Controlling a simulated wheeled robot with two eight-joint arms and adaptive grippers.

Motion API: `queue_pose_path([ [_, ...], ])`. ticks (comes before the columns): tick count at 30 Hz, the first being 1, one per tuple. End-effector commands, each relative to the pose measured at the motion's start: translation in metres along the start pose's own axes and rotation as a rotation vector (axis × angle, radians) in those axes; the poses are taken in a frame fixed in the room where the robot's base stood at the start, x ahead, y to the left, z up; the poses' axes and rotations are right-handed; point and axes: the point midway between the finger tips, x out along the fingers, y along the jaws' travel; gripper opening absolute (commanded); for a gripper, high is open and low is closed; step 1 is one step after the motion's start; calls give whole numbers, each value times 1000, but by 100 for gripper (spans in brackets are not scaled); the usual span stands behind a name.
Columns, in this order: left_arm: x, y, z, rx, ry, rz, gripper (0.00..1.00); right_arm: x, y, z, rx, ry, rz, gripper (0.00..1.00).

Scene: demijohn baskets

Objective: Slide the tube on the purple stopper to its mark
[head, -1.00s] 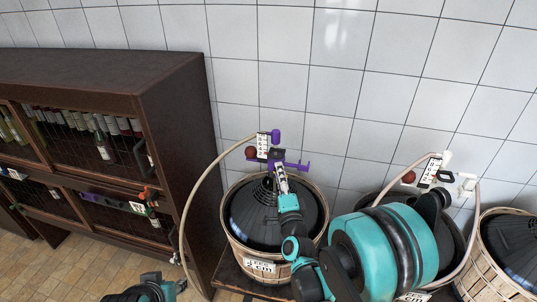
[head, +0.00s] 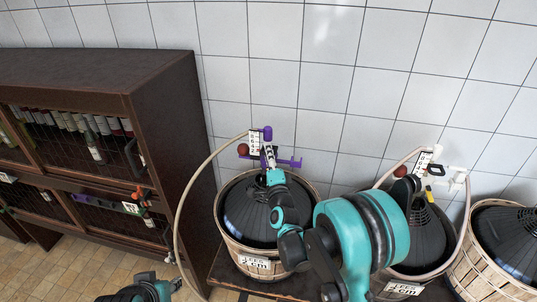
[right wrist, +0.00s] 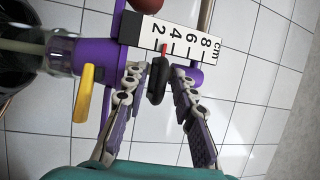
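The purple stopper (head: 284,162) sits on the left demijohn in the head view, with a white scale (head: 254,142) and a red ball (head: 243,149) beside it. In the right wrist view the scale (right wrist: 172,43) reads 2 to 8 cm. A red pointer on a black slider (right wrist: 157,82) stands between 2 and 4. My right gripper (right wrist: 157,76) is open, its fingers on either side of the slider; contact is unclear. A cream tube (head: 182,200) hangs left of the demijohn. My left gripper (head: 146,288) is low in the head view; its fingers are unclear.
The left basket (head: 232,254) bears a "2 cm" label (head: 255,262). A second demijohn (head: 424,240) with a white stopper (head: 452,178) stands to the right, and another basket (head: 463,250) beyond it. A dark bottle cabinet (head: 160,110) is at left. A yellow lever (right wrist: 83,95) is near my fingers.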

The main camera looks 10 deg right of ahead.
Motion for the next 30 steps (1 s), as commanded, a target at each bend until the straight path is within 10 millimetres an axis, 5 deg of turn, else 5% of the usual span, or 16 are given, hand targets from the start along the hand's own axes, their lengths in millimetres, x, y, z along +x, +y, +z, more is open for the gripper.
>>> queue_pose_path([
  [2, 0, 0, 0, 0, 0, 0, 34, 0, 0, 0, 0, 0, 0, 0],
  [10, -1, 0, -1, 0, 0, 0, 34, 0, -4, 0, 1, 0, 0, 0],
  [19, -19, 0, -14, 0, 0, 0, 34, 7, -51, -2, 2, 0, -1, 0],
  [28, -18, 0, -13, 0, 0, 0, 34, 7, -50, -2, 2, 0, -1, 0],
  [30, -18, 0, -13, 0, 0, 0, 34, 7, -50, -2, 2, 0, -1, 29],
])
